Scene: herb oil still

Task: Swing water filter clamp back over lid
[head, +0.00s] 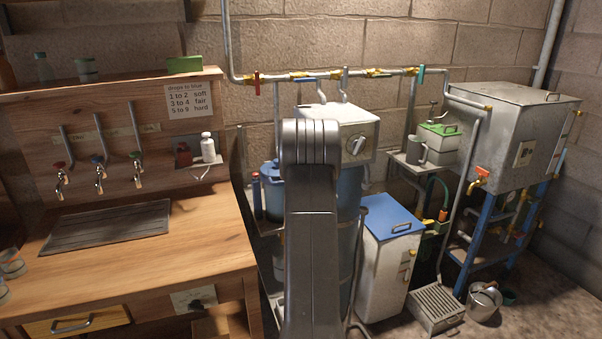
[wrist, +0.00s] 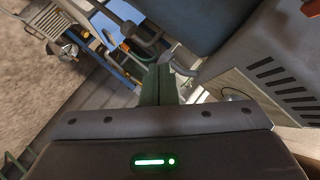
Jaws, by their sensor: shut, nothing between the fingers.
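In the wrist view, my gripper (wrist: 165,84) is shut, with nothing between its fingers. A grey bent bar (wrist: 186,64) shows close beside the fingertips; I cannot tell whether they touch or whether it is the clamp. A large blue-grey rounded body (wrist: 195,22) lies just beyond. In the head view my arm hides the gripper and much of the middle. A blue lidded vessel (head: 273,192) stands left of my arm, and a tall blue cylinder (head: 348,196) under a pale box shows partly behind it. I cannot make out the filter clamp or its position for certain.
A white cabinet with a blue lid (head: 390,218) stands right of my arm. A wooden bench (head: 160,250) fills the left. A metal tank (head: 515,130) on a blue stand is at the right. A slotted grey box (wrist: 285,85) is close in the wrist view.

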